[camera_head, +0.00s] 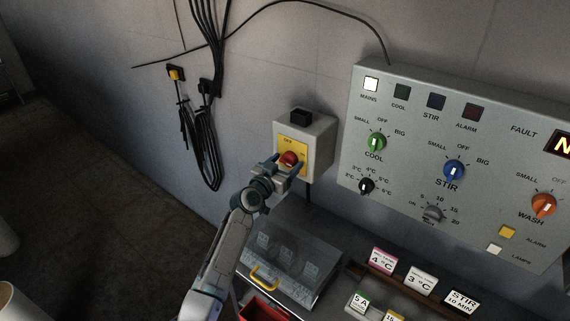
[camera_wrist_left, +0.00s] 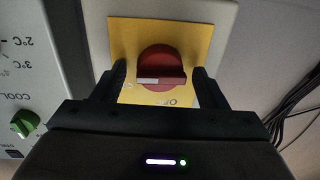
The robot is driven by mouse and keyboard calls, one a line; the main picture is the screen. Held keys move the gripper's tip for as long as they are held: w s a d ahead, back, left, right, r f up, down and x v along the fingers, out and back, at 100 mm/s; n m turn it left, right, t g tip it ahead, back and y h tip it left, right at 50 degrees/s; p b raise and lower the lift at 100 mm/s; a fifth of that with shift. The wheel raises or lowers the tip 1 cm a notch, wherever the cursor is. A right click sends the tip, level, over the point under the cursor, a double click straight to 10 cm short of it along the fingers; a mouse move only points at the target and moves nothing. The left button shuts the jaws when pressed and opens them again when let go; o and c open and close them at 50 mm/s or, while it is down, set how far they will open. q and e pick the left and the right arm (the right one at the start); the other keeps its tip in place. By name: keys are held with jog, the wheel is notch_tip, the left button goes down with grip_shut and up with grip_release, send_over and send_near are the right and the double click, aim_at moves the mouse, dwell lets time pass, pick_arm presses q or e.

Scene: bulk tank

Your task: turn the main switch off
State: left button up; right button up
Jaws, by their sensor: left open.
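The main switch is a red rotary knob (camera_head: 289,158) on a yellow plate, on a grey box (camera_head: 318,140) fixed to the wall. In the left wrist view the red knob (camera_wrist_left: 162,68) shows a handle bar lying across the picture, with a pale mark at its left end. My left gripper (camera_head: 282,168) is open in front of the knob. In the left wrist view its two fingers (camera_wrist_left: 160,85) stand either side of the knob; I cannot tell whether they touch it. The lettering on the yellow plate (camera_wrist_left: 190,32) is partly hidden. My right gripper is not in view.
A large control panel (camera_head: 408,92) with knobs and a lit MAINS lamp (camera_head: 371,84) is right of the switch box. A clear-lidded case (camera_head: 310,262) with a yellow handle (camera_head: 264,279) sits below. Black cables (camera_head: 204,150) hang at left. Labelled blocks (camera_head: 421,281) stand lower right.

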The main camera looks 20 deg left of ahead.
pick_arm(q)
jog(key=c, duration=0.9)
